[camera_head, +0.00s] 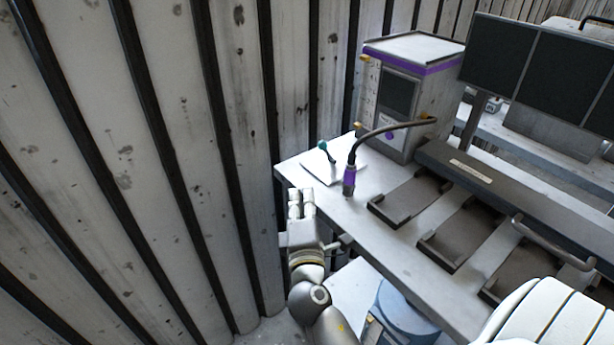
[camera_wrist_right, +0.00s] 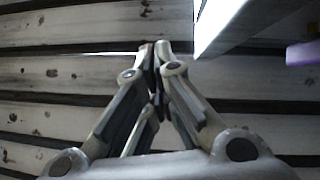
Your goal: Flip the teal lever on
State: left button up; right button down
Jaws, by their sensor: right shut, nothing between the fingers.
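The teal lever (camera_head: 323,146) stands on a pale flat base plate (camera_head: 341,170) at the left end of the table. Its teal tip leans a little to the left. My right gripper (camera_head: 301,193) is by the table's left front edge, nearer to me than the lever and apart from it. In the right wrist view the fingers (camera_wrist_right: 155,50) come together at the tips and hold nothing. The lever is not seen in that view. My left gripper is not in view.
A purple-banded box (camera_head: 412,62) stands behind the lever. A dark cable with a purple end (camera_head: 349,178) is close on the lever's right. Dark metal brackets (camera_head: 412,197) lie further right. A ribbed wall (camera_head: 160,120) rises close on the left. The table edge (camera_wrist_right: 222,22) shows in the wrist view.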

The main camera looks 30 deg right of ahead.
aim_at(327, 152)
jog(key=p+x, duration=0.2)
jog(key=x, duration=0.7)
jog(key=shift+w+d+r, duration=0.1)
jog(key=shift+w, duration=0.2)
jog(key=d, duration=0.1)
jog(key=d+p, duration=0.1)
jog(key=d, duration=0.1)
jog(key=shift+w+r, duration=0.25)
jog(key=shift+w, duration=0.05)
jog(key=shift+w+d, duration=0.1)
jog(key=shift+d, duration=0.25)
